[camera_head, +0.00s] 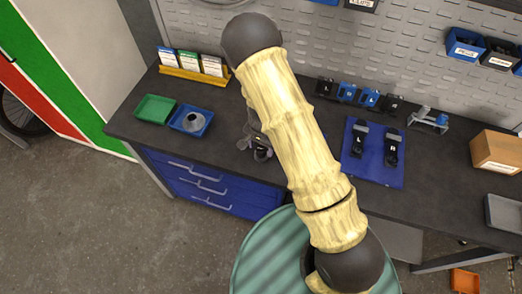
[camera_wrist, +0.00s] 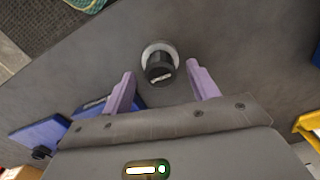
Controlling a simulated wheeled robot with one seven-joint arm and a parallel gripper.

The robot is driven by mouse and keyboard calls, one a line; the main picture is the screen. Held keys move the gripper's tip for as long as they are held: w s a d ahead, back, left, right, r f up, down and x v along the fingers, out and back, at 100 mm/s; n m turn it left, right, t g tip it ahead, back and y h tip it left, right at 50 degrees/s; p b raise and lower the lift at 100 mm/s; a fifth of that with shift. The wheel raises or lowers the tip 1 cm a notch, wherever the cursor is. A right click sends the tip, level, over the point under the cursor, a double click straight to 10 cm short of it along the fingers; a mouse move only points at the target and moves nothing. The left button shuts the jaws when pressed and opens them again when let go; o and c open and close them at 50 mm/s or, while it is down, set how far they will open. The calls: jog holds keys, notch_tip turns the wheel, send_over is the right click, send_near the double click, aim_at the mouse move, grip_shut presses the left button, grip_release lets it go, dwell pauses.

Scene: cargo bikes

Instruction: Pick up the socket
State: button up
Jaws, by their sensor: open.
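In the wrist view a short black cylinder with a pale grey ring, seemingly the socket (camera_wrist: 158,68), stands on the dark bench top. My gripper (camera_wrist: 161,72) is open, its two purple fingers to either side of the cylinder in the picture. The fingers appear apart from it, with bare bench showing between. In the head view my gripper (camera_head: 258,150) is small and dark over the bench's front part, partly behind my arm. I cannot make out the cylinder there.
A blue tray (camera_head: 205,131) holding a grey round part and a green tray (camera_head: 155,109) lie left of my gripper. A yellow rack (camera_head: 193,75) with packets stands behind. A blue mat (camera_head: 377,174) with black tools lies right. The bench (camera_head: 222,148) around my gripper is mostly clear.

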aim_at(261, 148)
jog(key=shift+f, duration=1.25)
jog(key=c, duration=0.8)
jog(key=shift+r, duration=0.1)
notch_tip(261, 148, up, 10)
jog(key=shift+f+b, duration=0.1)
jog(key=shift+b, duration=0.65)
jog(key=shift+w, duration=0.1)
